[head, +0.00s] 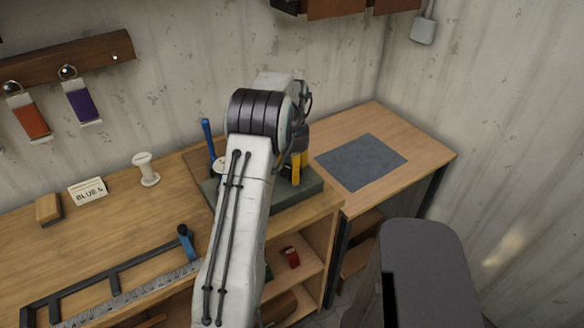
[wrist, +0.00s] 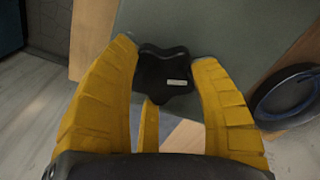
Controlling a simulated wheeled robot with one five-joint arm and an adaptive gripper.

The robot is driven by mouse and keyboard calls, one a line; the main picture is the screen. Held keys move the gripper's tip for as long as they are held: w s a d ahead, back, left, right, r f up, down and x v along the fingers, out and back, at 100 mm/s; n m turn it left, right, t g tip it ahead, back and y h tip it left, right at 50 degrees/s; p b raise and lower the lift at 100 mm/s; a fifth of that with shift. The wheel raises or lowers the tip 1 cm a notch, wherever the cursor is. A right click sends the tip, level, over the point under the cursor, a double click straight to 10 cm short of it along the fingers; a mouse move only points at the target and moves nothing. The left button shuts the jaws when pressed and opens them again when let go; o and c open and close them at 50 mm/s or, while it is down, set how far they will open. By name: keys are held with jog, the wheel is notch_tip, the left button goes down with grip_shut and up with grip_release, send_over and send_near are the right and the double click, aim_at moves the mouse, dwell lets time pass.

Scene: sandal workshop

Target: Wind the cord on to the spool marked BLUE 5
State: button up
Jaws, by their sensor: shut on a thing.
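An empty-looking white spool (head: 147,169) stands upright on the bench. A card (head: 88,191) that seems to read BLUE 5 lies to its left. My gripper (head: 297,168) is over a grey-green block (head: 287,199) at the bench's right end, mostly hidden by my arm. In the wrist view, its yellow fingers (wrist: 166,56) are shut on a black star-shaped knob (wrist: 163,75). A blue upright rod (head: 207,138) and a pale round piece (head: 220,164) show left of my arm. I cannot make out the cord or its state.
A metal ruler (head: 125,298) and black bar (head: 110,275) with a blue piece (head: 190,247) lie along the front. A wooden block (head: 48,209) is at left. A grey mat (head: 361,161) lies bare on the right table.

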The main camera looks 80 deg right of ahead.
aim_at(291, 170)
jog(key=m, duration=0.7)
jog(key=shift+a+f, duration=0.15)
jog(key=shift+a, duration=0.05)
dwell(0.3)
jog(key=o, duration=1.2)
jog(key=shift+d+r, duration=0.1)
jog(key=shift+r, duration=0.1)
notch_tip(291, 170, up, 12)
jog(key=shift+f, duration=0.1)
jog(key=shift+w, duration=0.1)
